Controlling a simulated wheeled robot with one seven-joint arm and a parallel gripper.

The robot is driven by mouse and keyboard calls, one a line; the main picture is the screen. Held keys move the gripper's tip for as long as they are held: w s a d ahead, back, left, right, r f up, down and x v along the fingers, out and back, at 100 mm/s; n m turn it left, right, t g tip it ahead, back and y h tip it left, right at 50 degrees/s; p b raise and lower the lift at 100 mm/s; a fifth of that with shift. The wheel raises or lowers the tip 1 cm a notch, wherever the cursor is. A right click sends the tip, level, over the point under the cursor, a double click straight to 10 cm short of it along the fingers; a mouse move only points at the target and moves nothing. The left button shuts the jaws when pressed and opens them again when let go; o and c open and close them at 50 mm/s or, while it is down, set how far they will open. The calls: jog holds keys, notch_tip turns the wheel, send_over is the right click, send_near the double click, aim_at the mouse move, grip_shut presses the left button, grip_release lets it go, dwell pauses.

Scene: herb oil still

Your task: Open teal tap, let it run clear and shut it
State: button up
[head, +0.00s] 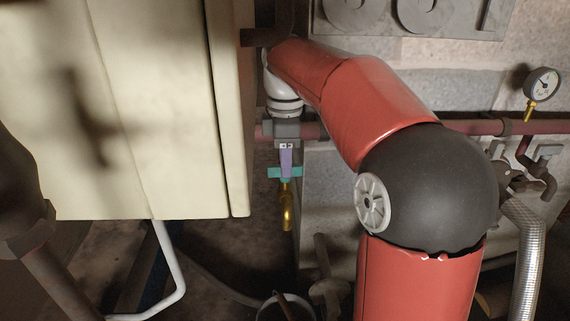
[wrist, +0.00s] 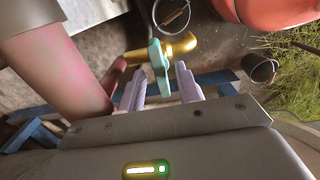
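The teal tap handle (head: 277,172) sits on a brass tap (head: 287,208) that hangs below a pink pipe, left of centre in the head view. In the wrist view the teal handle (wrist: 159,60) lies across the brass body (wrist: 180,47). My gripper (wrist: 160,74) is open, with one pale finger on each side of the handle's near end. Gaps show between the handle and both fingers. In the head view my gripper (head: 287,162) comes from above and partly covers the handle. No stream shows at the spout.
A bucket (head: 301,300) with a stick in it stands on the floor below; a bucket (wrist: 172,14) also shows in the wrist view, with another (wrist: 259,68) to its right. A large cream cabinet (head: 170,110) stands close left of the tap. A gauge (head: 542,83) is at the right.

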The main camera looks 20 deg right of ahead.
jog(key=shift+f, duration=0.35)
grip_shut()
